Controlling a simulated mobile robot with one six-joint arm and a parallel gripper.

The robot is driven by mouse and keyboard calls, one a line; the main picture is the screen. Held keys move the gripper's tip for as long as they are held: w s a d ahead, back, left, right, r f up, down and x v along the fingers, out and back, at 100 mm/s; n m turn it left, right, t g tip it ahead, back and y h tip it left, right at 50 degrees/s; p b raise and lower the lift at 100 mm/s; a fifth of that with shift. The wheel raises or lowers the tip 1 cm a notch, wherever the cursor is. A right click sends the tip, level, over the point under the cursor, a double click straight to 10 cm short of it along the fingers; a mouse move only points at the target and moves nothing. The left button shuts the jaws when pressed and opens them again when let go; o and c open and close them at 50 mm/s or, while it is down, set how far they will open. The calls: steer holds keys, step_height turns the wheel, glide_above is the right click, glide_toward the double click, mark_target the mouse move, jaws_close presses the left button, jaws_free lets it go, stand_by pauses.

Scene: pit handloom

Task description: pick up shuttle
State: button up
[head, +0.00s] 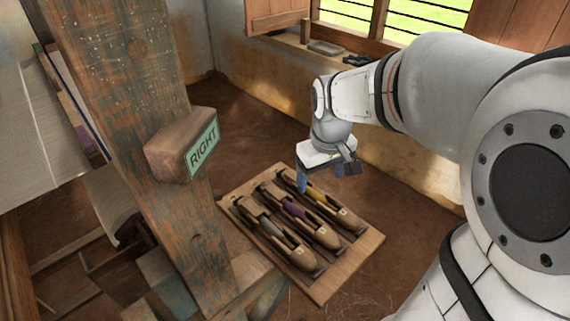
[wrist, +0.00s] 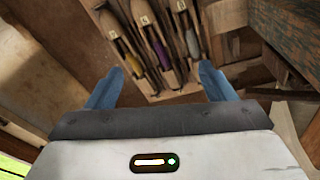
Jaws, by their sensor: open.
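Three wooden boat-shaped shuttles lie side by side in a wooden tray (head: 340,273). The grey-thread shuttle (head: 297,256) is on the left, the purple-thread shuttle (head: 325,236) in the middle and the yellow-thread shuttle (head: 349,219) on the right. In the wrist view the order is reversed: yellow thread (wrist: 133,63), purple thread (wrist: 161,53), grey thread (wrist: 191,42). My gripper (head: 321,178) is above the tray's far side, near the yellow-thread shuttle. Its blue fingers (wrist: 158,84) are apart with nothing between them. Part of the yellow-thread shuttle's far end is hidden.
A leaning, worn loom post (head: 130,110) with a block labelled RIGHT (head: 185,145) stands left of the tray. White cloth (head: 40,130) hangs further left. A windowsill (head: 300,50) with small objects lies behind. Bare floor (head: 250,125) is open beyond the tray.

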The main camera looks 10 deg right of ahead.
mark_target(305, 218)
steer(key=w+f+n+b, duration=0.1)
steer(key=w+f+b, duration=0.1)
steer(key=f, duration=0.4)
steer(key=w+f+n+g+b, duration=0.1)
steer(key=w+f+b, duration=0.2)
steer(key=w+f, duration=0.2)
steer(key=w+a+f+n+b, duration=0.1)
steer(key=w+f+b, duration=0.2)
steer(key=f, duration=0.5)
steer(key=shift+w+f+g, duration=0.15)
steer(key=shift+w+g, duration=0.15)
steer(key=shift+w, duration=0.2)
steer(key=shift+f, duration=0.35)
steer(key=f, duration=0.4)
steer(key=s+f+b, duration=0.1)
steer(key=f, duration=0.1)
steer(key=shift+d+f, duration=0.1)
steer(key=shift+d, duration=0.25)
steer(key=shift+w+f, duration=0.1)
steer(key=shift+f, duration=0.3)
steer(key=c, duration=1.2)
steer(key=shift+r, duration=0.1)
steer(key=shift+c, duration=0.2)
step_height(305, 218, up, 10)
steer(key=p, duration=0.1)
